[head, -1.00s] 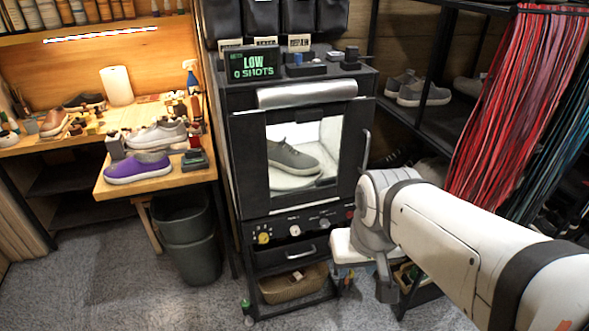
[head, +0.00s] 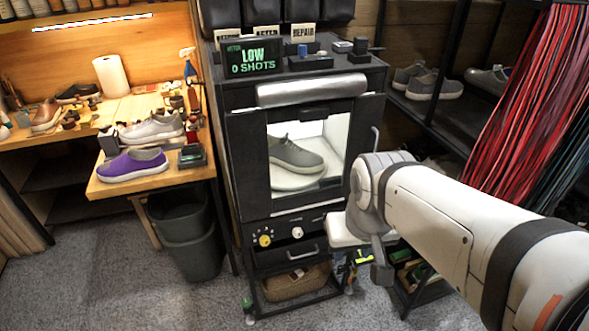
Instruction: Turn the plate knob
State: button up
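The black cabinet machine (head: 241,165) stands in the middle of the head view, with a control panel below its lit window. A yellow knob (head: 264,240) with dial marks and a white knob (head: 297,232) show on this panel. The labels are too small to read, so I cannot tell which is the plate knob. A grey sneaker (head: 296,156) sits on a pale round plate (head: 290,181) behind the glass. My arm comes in from the right, and its wrist hides the panel's right end. My gripper's fingers cannot be made out; they seem hidden behind the wrist.
A drawer handle (head: 302,255) and a wicker basket (head: 294,282) are below the panel. A dark bin (head: 188,250) stands left of the cabinet. The bench at left holds a purple sneaker (head: 132,164). Shelves and red laces (head: 523,95) are at right. Floor at lower left is clear.

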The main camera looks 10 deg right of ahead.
aim_at(297, 233)
jog(key=z, duration=0.05)
jog(key=k, duration=1)
jog(key=u, duration=1.2)
jog(key=i, duration=1.6)
jog(key=z, duration=1.45)
